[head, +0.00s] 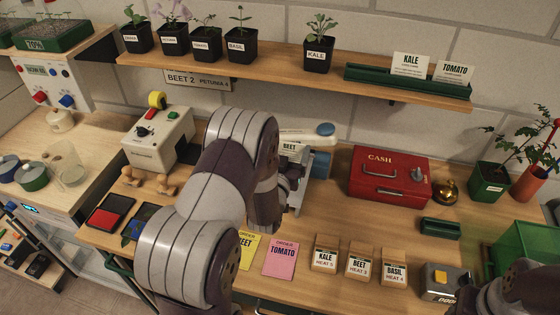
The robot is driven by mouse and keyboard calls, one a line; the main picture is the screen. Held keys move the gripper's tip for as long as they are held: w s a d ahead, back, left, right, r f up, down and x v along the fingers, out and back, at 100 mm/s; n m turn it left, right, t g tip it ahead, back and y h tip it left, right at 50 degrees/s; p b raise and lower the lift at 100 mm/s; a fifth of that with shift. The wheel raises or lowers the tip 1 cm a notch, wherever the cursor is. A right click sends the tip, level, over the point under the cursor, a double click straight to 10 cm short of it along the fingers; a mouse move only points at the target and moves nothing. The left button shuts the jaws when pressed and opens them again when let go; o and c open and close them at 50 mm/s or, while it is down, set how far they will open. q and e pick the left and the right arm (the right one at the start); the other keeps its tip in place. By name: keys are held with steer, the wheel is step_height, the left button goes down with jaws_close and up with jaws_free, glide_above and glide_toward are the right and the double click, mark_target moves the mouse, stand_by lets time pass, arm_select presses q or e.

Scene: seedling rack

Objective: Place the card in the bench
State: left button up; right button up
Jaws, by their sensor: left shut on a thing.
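A small white card (289,147) marked BEET stands at the far side of my left gripper (294,160), over the back half of the wooden bench (335,220). My left gripper is shut on the card, and my arm and wrist hide much of the fingers. I cannot tell whether the card touches the bench. Only a dark part of my right arm shows at the bottom right, and its gripper is out of view.
A red CASH box (390,176) and brass bell (447,190) stand right of the gripper. Yellow (247,248) and pink (281,259) order sheets and several seed packets (358,261) line the front. A label machine (158,138) stands left. The shelf (290,68) above holds potted seedlings and cards.

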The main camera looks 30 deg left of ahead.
arm_select(q)
steer(key=a+f, duration=0.2)
steer(key=a, duration=0.1)
steer(key=shift+w, duration=0.35)
steer(key=shift+a+f, duration=0.2)
steer(key=shift+f, duration=0.05)
steer(key=f, duration=0.3)
steer(key=shift+s+d+f+p, duration=0.15)
steer(key=shift+s+f+p, duration=0.05)
steer(key=shift+p, duration=0.2)
steer(key=shift+w+f, duration=0.15)
steer(key=shift+f+b, duration=0.15)
steer(key=shift+b, duration=0.15)
steer(key=o, duration=0.8)
steer(key=shift+c, duration=0.2)
